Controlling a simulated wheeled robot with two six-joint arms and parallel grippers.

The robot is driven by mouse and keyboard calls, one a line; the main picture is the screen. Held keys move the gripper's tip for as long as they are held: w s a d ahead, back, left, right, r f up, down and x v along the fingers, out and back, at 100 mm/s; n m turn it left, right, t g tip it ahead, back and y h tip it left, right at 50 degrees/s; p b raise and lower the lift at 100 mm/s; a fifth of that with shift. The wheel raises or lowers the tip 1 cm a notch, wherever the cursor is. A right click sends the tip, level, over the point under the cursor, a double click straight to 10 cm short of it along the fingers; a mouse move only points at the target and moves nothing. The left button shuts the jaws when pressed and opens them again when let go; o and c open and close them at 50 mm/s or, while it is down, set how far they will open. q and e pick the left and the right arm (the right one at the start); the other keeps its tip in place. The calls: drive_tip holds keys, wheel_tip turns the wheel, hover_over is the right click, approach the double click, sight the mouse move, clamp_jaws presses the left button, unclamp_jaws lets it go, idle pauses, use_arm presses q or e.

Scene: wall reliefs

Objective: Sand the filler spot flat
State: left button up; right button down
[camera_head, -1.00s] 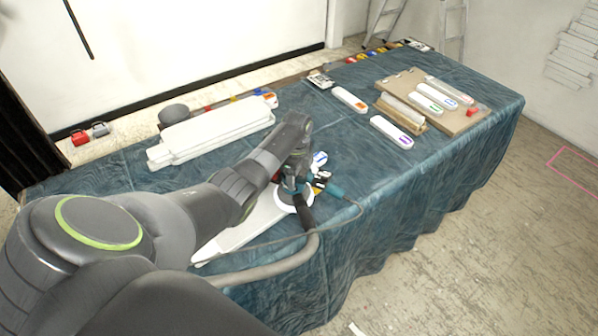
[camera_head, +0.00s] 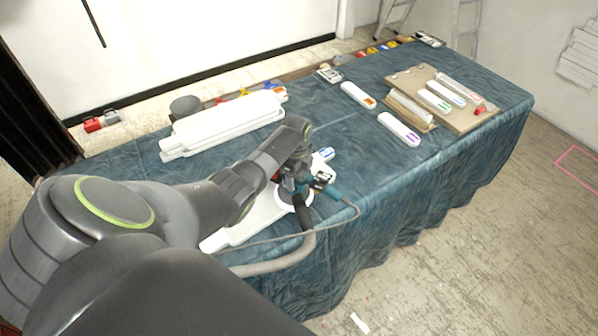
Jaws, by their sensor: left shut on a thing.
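My left gripper (camera_head: 292,170) is shut on a teal and black power sander (camera_head: 303,196) with a hose and cable. I cannot tell whether the pad touches the board. The filler spot cannot be made out; the arm and sander cover part of the board. My right gripper is not in view.
The table (camera_head: 345,140) has a blue cloth. White boards (camera_head: 225,125) are stacked at the back left. White oblong pieces (camera_head: 398,129) and a brown board (camera_head: 470,120) with more items lie to the right. The table middle is mostly clear.

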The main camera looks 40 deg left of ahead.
use_arm(q)
drive_tip(key=shift+s+a+r+p, duration=0.1)
drive_tip(key=shift+s+a+p, duration=0.15)
drive_tip(key=shift+s+p, duration=0.4)
drive_tip(key=shift+s+a+p, duration=0.25)
drive_tip(key=shift+s+p, duration=0.2)
drive_tip(key=shift+s, duration=0.25)
drive_tip(key=shift+w+d+b, duration=0.1)
drive_tip(key=shift+w+b, duration=0.2)
drive_tip(key=shift+b, duration=0.15)
drive_tip(key=shift+w+d+r+b, duration=0.1)
drive_tip(key=shift+w+d+b, duration=0.15)
drive_tip(key=shift+w+b, duration=0.4)
drive_tip(key=shift+w+d+b, duration=0.2)
drive_tip(key=shift+w+b, duration=0.15)
drive_tip(key=shift+w, duration=0.5)
drive_tip(key=shift+w, duration=0.1)
drive_tip(key=shift+w+d+b, duration=0.15)
drive_tip(key=shift+w+b, duration=0.35)
drive_tip(key=shift+b, duration=0.1)
drive_tip(key=shift+w+d+b, duration=0.15)
drive_tip(key=shift+w+b, duration=0.35)
drive_tip(key=shift+b, duration=0.1)
drive_tip(key=shift+w+d+b, duration=0.15)
drive_tip(key=shift+w+b, duration=0.45)
drive_tip(key=shift+r, duration=0.15)
